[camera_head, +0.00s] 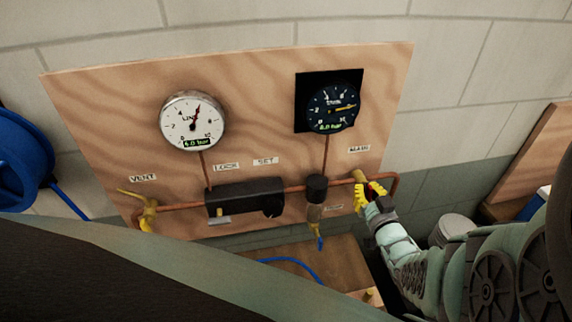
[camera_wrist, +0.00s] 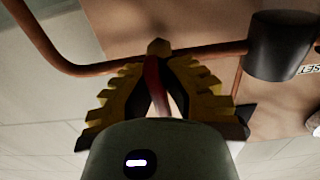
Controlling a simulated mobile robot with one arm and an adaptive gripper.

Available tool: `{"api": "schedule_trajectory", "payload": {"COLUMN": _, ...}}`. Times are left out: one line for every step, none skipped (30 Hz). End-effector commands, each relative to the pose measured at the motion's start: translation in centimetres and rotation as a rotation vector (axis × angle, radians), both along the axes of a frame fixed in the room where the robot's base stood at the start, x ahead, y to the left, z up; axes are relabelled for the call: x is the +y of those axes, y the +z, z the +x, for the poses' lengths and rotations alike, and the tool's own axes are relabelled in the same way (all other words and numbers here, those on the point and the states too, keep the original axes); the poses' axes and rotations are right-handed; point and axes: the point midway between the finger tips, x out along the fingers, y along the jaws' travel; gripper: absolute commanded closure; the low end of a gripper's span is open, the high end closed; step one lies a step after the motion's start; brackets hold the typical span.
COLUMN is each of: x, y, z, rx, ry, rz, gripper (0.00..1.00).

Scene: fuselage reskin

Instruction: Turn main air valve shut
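The main air valve (camera_head: 359,176) is a brass fitting on the copper pipe under the MAIN label, at the right of the plywood panel. Its brass body (camera_wrist: 158,47) shows at the top of the wrist view, with a red lever handle (camera_wrist: 152,75) pointing towards my wrist. My gripper (camera_head: 371,190) is at this valve. In the wrist view, the yellow-and-black fingers (camera_wrist: 160,66) lie on both sides of the red handle, tips close against it near the valve body. The handle's lower end is hidden behind my gripper body.
A black lockable unit (camera_head: 245,199) and a small regulator (camera_head: 316,188) sit on the pipe. A vent valve (camera_head: 146,210) is at the left. A blue hose reel (camera_head: 20,160) stands far left.

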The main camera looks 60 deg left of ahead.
Motion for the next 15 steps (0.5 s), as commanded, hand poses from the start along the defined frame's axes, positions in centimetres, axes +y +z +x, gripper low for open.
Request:
{"api": "schedule_trajectory", "payload": {"x": 0.00, "y": -0.01, "z": 0.04, "rx": 0.002, "ry": -0.001, "rz": 0.000, "gripper": 1.00}}
{"api": "schedule_trajectory", "payload": {"x": -0.01, "y": -0.01, "z": 0.04, "rx": 0.003, "ry": -0.001, "rz": 0.000, "gripper": 1.00}}
{"api": "schedule_trajectory", "payload": {"x": 0.00, "y": -0.01, "z": 0.04, "rx": 0.003, "ry": -0.001, "rz": 0.000, "gripper": 1.00}}
{"api": "schedule_trajectory", "payload": {"x": -0.01, "y": -0.02, "z": 0.04, "rx": 0.003, "ry": -0.001, "rz": 0.000, "gripper": 1.00}}
{"api": "schedule_trajectory", "payload": {"x": 0.00, "y": -0.02, "z": 0.04, "rx": 0.003, "ry": -0.001, "rz": 0.000, "gripper": 1.00}}
{"api": "schedule_trajectory", "payload": {"x": -0.01, "y": -0.03, "z": 0.05, "rx": 0.003, "ry": -0.001, "rz": 0.000, "gripper": 1.00}}
{"api": "schedule_trajectory", "payload": {"x": -0.01, "y": -0.02, "z": 0.05, "rx": 0.002, "ry": -0.001, "rz": 0.000, "gripper": 1.00}}
{"api": "schedule_trajectory", "payload": {"x": 0.00, "y": -0.02, "z": 0.05, "rx": 0.002, "ry": -0.001, "rz": 0.000, "gripper": 1.00}}
{"api": "schedule_trajectory", "payload": {"x": -0.01, "y": -0.03, "z": 0.05, "rx": 0.002, "ry": -0.001, "rz": 0.000, "gripper": 1.00}}
{"api": "schedule_trajectory", "payload": {"x": -0.01, "y": -0.03, "z": 0.05, "rx": 0.002, "ry": -0.001, "rz": 0.000, "gripper": 1.00}}
{"api": "schedule_trajectory", "payload": {"x": -0.01, "y": -0.03, "z": 0.05, "rx": 0.002, "ry": -0.001, "rz": 0.000, "gripper": 1.00}}
{"api": "schedule_trajectory", "payload": {"x": -0.01, "y": -0.03, "z": 0.05, "rx": 0.002, "ry": -0.001, "rz": 0.000, "gripper": 0.90}}
{"api": "schedule_trajectory", "payload": {"x": -0.01, "y": -0.03, "z": 0.05, "rx": 0.002, "ry": -0.001, "rz": 0.000, "gripper": 0.86}}
{"api": "schedule_trajectory", "payload": {"x": -0.01, "y": -0.03, "z": 0.05, "rx": 0.002, "ry": -0.001, "rz": 0.000, "gripper": 0.83}}
{"api": "schedule_trajectory", "payload": {"x": -0.01, "y": -0.02, "z": 0.05, "rx": 0.002, "ry": -0.001, "rz": 0.000, "gripper": 0.79}}
